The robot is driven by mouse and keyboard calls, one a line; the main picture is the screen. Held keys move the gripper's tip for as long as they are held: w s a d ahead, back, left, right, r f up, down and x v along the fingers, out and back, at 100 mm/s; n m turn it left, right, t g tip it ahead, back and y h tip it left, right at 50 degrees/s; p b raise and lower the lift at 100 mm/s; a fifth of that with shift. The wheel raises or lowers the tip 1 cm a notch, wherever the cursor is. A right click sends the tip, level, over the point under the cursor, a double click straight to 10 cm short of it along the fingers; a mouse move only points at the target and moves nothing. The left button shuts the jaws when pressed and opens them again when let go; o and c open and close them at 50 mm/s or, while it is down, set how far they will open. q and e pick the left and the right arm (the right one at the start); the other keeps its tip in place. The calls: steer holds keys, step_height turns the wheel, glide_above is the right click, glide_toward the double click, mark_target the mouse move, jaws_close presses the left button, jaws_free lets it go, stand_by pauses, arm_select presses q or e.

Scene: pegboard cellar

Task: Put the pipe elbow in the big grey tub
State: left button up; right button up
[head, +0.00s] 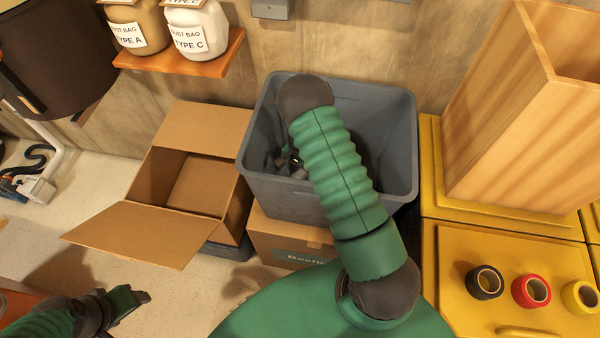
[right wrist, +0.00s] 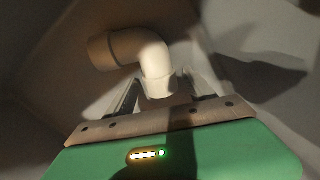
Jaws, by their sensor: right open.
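The pipe elbow (right wrist: 143,52) is pale and bent, and shows in the right wrist view just past my right gripper (right wrist: 163,84). Grey walls like the tub's surround it. The gripper is open; one end of the elbow lies in line with the gap between its fingers. I cannot tell whether they touch. In the head view my right arm reaches over the big grey tub (head: 393,130), with the right gripper (head: 291,160) inside it, partly hidden. The elbow is not visible there. My left gripper (head: 134,296) is at lower left, away from the tub; its jaw opening is unclear.
An open cardboard box (head: 150,235) stands left of the tub. A closed carton (head: 285,238) is below its front edge. Yellow cabinets (head: 465,255) with several tape rolls and a tall wooden box (head: 500,130) are on the right. A wall shelf (head: 190,62) holds two jars.

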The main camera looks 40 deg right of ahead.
step_height(320, 180, up, 12)
steer(key=p, duration=0.3)
steer(key=shift+r, duration=0.15)
